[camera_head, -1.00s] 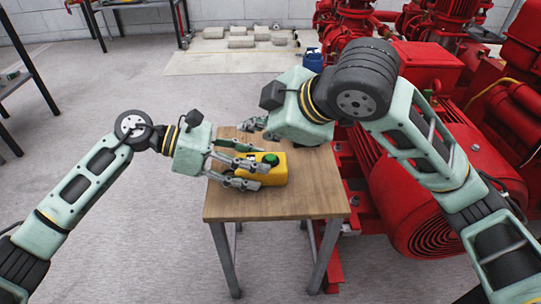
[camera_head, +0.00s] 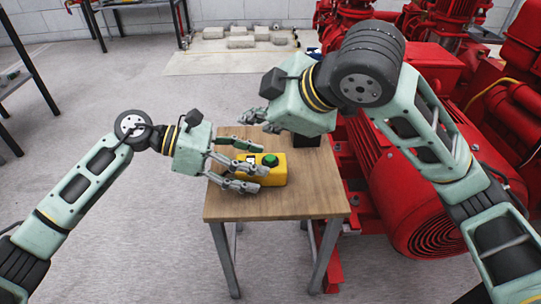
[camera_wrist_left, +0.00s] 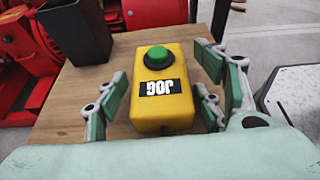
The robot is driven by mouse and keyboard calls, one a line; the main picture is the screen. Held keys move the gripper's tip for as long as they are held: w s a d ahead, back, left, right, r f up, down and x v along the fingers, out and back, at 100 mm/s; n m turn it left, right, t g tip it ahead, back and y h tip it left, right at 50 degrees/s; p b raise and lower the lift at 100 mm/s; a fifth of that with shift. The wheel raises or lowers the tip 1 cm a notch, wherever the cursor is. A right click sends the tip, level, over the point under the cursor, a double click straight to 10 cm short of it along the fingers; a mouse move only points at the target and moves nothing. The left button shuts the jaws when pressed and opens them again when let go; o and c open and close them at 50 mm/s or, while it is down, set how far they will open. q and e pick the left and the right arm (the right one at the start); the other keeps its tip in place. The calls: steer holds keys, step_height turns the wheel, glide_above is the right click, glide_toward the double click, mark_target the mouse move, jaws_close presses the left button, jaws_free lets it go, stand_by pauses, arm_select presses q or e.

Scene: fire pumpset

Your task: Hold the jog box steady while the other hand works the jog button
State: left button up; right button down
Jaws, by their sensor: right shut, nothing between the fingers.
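The yellow jog box (camera_head: 272,175) with its green button (camera_head: 270,160) sits on the small wooden table. In the left wrist view the box (camera_wrist_left: 162,108) stands in the middle, its black JOG label (camera_wrist_left: 160,87) and button (camera_wrist_left: 158,58) in full view. My left gripper (camera_head: 254,163) has its fingers along both sides of the box. In the left wrist view narrow gaps seem to show between fingers and box, so it looks open around it. My right gripper (camera_head: 252,117) is shut and empty, beyond the box over the table's far edge, apart from the button.
Red pump machinery (camera_head: 420,205) is close on the right. The table's near part is bare.

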arm_select(q)
steer(key=shift+o, duration=0.5)
steer(key=shift+a, duration=0.15)
steer(key=v, duration=1.1)
steer(key=shift+a+r, duration=0.2)
steer(key=shift+a, duration=0.1)
